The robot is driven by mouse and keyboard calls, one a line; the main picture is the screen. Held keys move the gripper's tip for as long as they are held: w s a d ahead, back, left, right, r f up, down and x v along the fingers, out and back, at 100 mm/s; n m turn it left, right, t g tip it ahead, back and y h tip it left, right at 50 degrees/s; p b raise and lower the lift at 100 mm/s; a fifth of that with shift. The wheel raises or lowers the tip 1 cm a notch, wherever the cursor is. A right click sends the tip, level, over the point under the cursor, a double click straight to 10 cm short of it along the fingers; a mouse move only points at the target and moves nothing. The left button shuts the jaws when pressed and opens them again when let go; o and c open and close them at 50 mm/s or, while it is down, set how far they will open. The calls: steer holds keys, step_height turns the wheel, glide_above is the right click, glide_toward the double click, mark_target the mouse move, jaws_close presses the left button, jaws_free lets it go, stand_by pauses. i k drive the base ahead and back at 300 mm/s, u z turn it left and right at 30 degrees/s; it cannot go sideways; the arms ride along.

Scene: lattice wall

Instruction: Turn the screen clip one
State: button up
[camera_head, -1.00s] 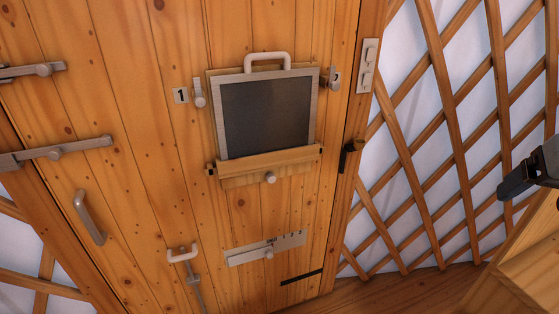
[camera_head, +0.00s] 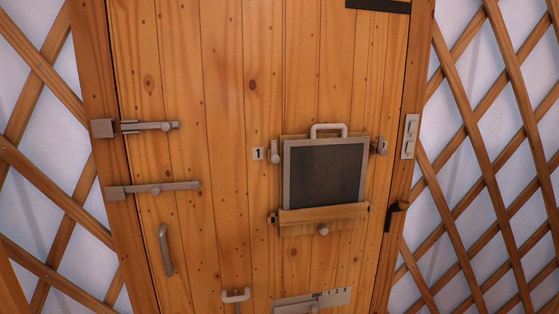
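The framed dark screen (camera_head: 325,175) is set in the wooden door, with a pale handle on its top edge and a wooden ledge (camera_head: 320,218) with a knob below. Clip one (camera_head: 275,152), a small grey piece, stands upright at the screen's upper left, beside the label plate "1" (camera_head: 258,154). A second clip (camera_head: 381,147) is at the screen's upper right; its label cannot be read here. My gripper is not in view.
Two sliding bolts (camera_head: 150,126) (camera_head: 152,189) and a bar handle (camera_head: 165,250) are on the door's left side. A marked slider plate (camera_head: 313,300) and a U-shaped handle (camera_head: 235,295) are low down. A switch plate (camera_head: 409,137) and dark latch (camera_head: 396,215) are at the right. Lattice wall flanks the door.

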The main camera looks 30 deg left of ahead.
mark_target(275, 158)
steer(key=z, duration=0.35)
steer(key=i, duration=0.1)
steer(key=u, duration=2.9)
steer(key=k, duration=0.85)
steer(key=z, duration=0.7)
steer(key=i, duration=1.05)
steer(key=z, duration=0.1)
